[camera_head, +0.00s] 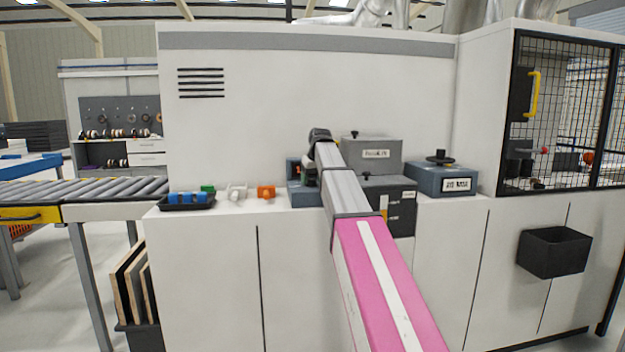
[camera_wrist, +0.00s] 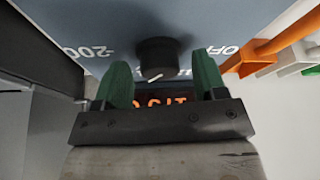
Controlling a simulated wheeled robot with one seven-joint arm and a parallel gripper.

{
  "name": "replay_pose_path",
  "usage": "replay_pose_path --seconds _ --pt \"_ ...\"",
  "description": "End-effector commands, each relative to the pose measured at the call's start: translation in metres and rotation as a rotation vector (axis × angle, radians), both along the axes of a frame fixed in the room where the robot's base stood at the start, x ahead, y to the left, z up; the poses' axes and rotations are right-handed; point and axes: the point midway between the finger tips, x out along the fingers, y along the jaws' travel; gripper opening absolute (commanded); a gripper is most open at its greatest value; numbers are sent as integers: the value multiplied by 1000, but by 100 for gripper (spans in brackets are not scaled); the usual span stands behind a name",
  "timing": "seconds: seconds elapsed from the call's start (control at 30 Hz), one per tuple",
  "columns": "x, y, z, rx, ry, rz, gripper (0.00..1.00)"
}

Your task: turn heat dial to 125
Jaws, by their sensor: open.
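The heat dial (camera_wrist: 157,57) is a black round knob on a blue-grey panel in the wrist view. A short white mark shows on its near edge. The panel is upside down there, with "200" at left and "OFF" at right. My gripper (camera_wrist: 161,61) is open, its green fingers on either side of the knob and apart from it, as far as I can tell. Orange display digits (camera_wrist: 160,101) show between the fingers, partly hidden by the gripper body. In the head view my arm hides the dial; part of the blue-grey box (camera_head: 297,191) shows.
Grey boxes (camera_head: 372,153) and a blue-grey box with a black knob (camera_head: 441,178) stand on the white machine's ledge to the right. A black tray with blue pieces (camera_head: 187,200), a white clip (camera_head: 236,191) and an orange clip (camera_head: 266,191) sit to the left.

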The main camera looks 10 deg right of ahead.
Motion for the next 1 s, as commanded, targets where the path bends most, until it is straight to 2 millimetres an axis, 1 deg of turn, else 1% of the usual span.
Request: replay_pose_path --seconds 0.03,0.07,0.1,0.17,0.2,0.47,0.67,0.87,1.0 --pt "0 0 0 0 0 0 65" --pt "0 0 0 0 0 0 62" --pt "0 0 0 0 0 0 49" --pt "0 0 0 0 0 0 29" --pt "0 0 0 0 0 0 16" --pt "0 0 0 1 0 9 16" --pt "0 -1 0 0 0 71 16" --pt "1 -3 1 1 0 207 16" --pt "2 -3 1 1 0 335 16"
